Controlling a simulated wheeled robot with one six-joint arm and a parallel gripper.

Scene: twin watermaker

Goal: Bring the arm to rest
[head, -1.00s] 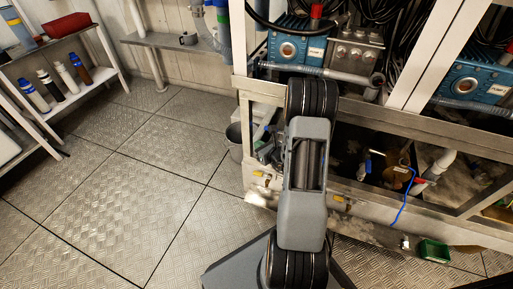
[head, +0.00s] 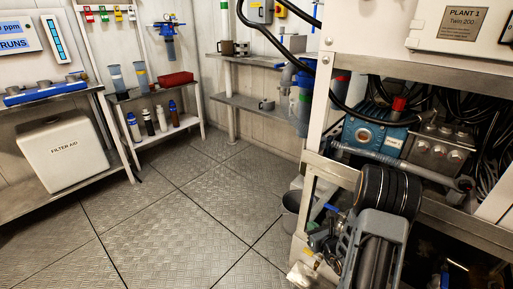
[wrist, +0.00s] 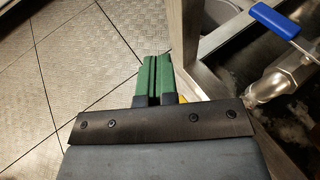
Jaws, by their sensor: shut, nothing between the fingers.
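My gripper (wrist: 154,80) shows in the wrist view with its two green fingers together and nothing between them. It points away over the metal floor, just left of a light frame post (wrist: 191,35). I cannot tell whether it touches the post. In the head view my arm (head: 378,235) is folded at the lower right, in front of the watermaker frame. The gripper itself cannot be made out there.
A blue-handled valve (wrist: 275,20) on a pipe stands right of the gripper. The head view shows a blue pump (head: 375,133), a grey bucket (head: 292,212), a white filter-aid box (head: 62,155) and shelves with bottles. The tread-plate floor (head: 170,215) at centre left is clear.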

